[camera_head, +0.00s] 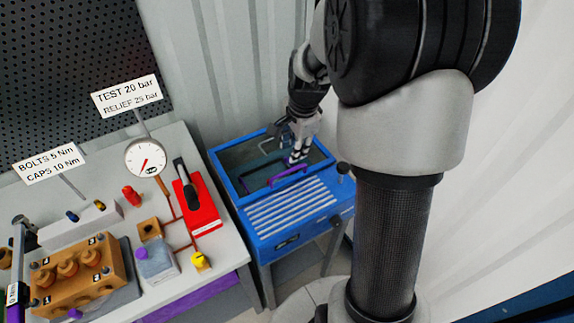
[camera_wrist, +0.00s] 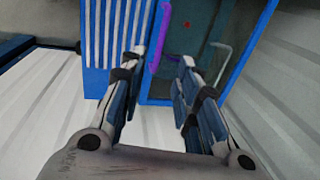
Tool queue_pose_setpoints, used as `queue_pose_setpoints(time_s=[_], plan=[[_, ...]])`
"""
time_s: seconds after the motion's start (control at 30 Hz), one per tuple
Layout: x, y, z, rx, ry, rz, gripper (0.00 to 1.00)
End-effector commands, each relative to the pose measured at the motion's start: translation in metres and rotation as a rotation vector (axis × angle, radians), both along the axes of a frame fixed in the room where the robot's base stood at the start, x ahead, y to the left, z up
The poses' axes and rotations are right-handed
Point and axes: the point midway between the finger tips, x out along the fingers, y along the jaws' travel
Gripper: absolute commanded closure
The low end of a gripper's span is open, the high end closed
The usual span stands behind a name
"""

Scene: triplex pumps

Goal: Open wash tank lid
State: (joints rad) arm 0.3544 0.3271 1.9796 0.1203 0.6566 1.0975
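A dark teal panel or opening (camera_head: 240,162) in a blue frame fills the far half; I cannot tell clearly how the lid lies. A purple handle (camera_head: 290,176) runs along the near edge of that part. My gripper (camera_head: 296,157) reaches down just above it, partly hiding the tank. In the wrist view, the purple handle (camera_wrist: 158,42) shows between the two spread fingertips of my gripper (camera_wrist: 164,57). The fingers are apart; contact with the handle is not visible.
The bench (camera_head: 190,145) to the left holds a pressure gauge (camera_head: 145,158), a red hand pump (camera_head: 197,207) and a brass-coloured pump block (camera_head: 75,270). A dark knob (camera_head: 343,168) stands at the tank's right edge. Corrugated walls rise close behind and right.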

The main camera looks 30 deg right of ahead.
Motion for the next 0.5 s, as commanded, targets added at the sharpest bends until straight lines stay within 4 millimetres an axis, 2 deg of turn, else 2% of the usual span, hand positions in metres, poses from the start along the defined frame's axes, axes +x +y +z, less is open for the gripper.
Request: queue_pose_setpoints(time_s=[0.03,0.2,0.4,0.5], plan=[[0.002,0.001,-0.016,0.002,0.004,0.001,0.70],[0.009,0.001,-0.052,0.001,0.003,0.002,0.70],[0.017,0.001,-0.088,0.001,0.001,0.001,0.70],[0.019,0.001,-0.100,0.001,0.001,0.002,0.70]])
